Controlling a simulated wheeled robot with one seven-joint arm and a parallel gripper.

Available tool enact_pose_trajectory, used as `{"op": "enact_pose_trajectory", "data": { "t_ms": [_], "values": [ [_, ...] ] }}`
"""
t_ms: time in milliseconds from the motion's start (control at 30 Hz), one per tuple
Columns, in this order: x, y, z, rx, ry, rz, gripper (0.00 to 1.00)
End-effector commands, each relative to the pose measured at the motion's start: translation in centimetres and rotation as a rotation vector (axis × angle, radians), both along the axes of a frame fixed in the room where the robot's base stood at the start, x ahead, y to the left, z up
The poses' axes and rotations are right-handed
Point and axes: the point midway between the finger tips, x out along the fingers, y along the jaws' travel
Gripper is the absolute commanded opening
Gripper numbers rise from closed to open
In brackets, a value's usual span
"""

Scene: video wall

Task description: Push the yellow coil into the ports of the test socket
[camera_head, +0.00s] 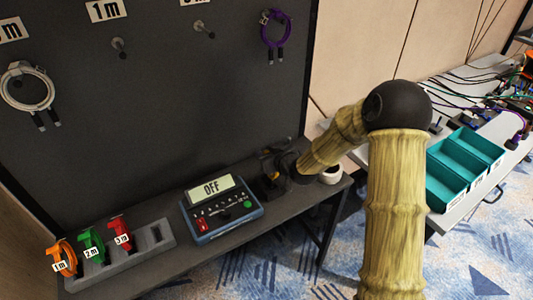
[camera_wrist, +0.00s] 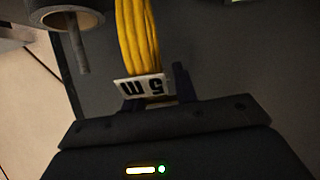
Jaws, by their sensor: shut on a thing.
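The yellow coil (camera_wrist: 138,35) fills the top middle of the wrist view, with a white "5 m" tag (camera_wrist: 143,88) at its near end. My gripper (camera_wrist: 158,98) is shut on it at the tag. In the head view my gripper (camera_head: 274,168) is low over the shelf, just right of the tester, and largely hides the coil. The test device (camera_head: 220,211) is a blue box whose display reads "OFF", with a red and a green button. I cannot make out the socket ports or whether the coil's plugs touch anything.
A grey rack (camera_head: 128,256) at the shelf's left holds orange, green and red tagged coils. A small white round container (camera_head: 331,174) stands right of my gripper. White (camera_head: 27,90) and purple (camera_head: 276,30) cables hang on the dark panel. Teal bins (camera_head: 465,165) sit on the right table.

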Motion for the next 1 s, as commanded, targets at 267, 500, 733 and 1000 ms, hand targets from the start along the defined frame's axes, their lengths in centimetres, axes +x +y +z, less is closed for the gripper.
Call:
{"op": "enact_pose_trajectory", "data": {
  "t_ms": [267,500,733,1000],
  "values": [
    [0.0,0.0,-0.7,0.0,-0.001,-0.001,0.0],
    [0.0,-0.1,-1.2,0.0,-0.001,-0.001,0.0],
    [0.0,-0.1,-1.2,0.0,-0.001,-0.001,0.0],
    [0.0,-0.1,-1.2,0.0,-0.001,-0.001,0.0]
  ]
}}
